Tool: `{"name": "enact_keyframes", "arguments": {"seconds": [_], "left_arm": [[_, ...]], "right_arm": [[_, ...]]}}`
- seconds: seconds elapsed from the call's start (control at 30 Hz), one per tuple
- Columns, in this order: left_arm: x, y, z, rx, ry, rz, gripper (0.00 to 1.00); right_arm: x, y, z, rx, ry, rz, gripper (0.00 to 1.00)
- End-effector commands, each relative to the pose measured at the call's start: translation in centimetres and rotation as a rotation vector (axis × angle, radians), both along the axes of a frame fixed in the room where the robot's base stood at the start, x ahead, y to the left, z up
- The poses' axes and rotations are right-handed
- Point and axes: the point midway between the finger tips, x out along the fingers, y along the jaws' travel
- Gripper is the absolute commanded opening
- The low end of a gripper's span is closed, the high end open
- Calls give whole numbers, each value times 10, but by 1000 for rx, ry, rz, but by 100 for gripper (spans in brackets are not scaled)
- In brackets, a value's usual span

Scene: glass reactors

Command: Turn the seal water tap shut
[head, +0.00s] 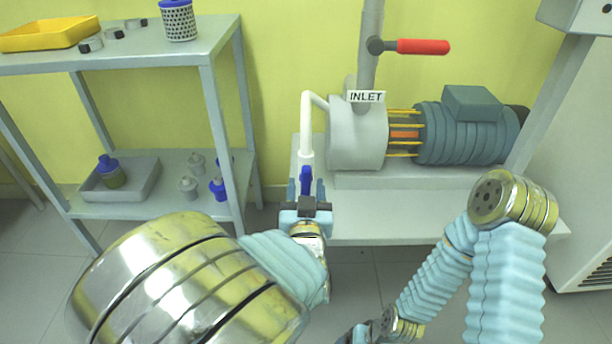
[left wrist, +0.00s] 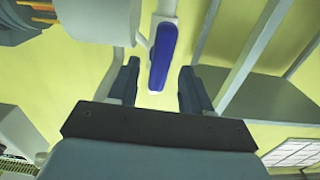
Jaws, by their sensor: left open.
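The seal water tap's blue lever (head: 306,178) is on the white pipe (head: 306,128) to the left of the pump, and it points down along the pipe in the head view. In the left wrist view the blue lever (left wrist: 162,56) shows ahead, between my left gripper's spread fingers. My left gripper (head: 306,190) is open, its fingers on either side of the lever; I see a gap between each finger and the lever. It also shows in the left wrist view (left wrist: 158,85). My right arm is at the lower right, and its gripper is only partly visible at the bottom edge.
The pump body (head: 357,138) with an INLET label (head: 366,97) and the grey motor (head: 466,132) stand right of the pipe. A red-handled valve (head: 422,47) is above. A grey shelf (head: 215,65) with a yellow tray (head: 48,35) and bottles stands at left.

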Motion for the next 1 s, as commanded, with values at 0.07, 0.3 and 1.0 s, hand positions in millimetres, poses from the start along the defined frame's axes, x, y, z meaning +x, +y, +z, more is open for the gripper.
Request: {"name": "enact_keyframes", "arguments": {"seconds": [0.07, 0.3, 1.0], "left_arm": [[13, 0, -1, 1, -1, 1, 49], [32, 0, 0, 1, 0, 0, 49], [33, 0, 1, 4, 0, -1, 1]], "right_arm": [[0, 0, -3, 1, 0, 0, 81], [0, 1, -4, 1, 1, 0, 81], [0, 0, -3, 1, 0, 0, 81]]}}
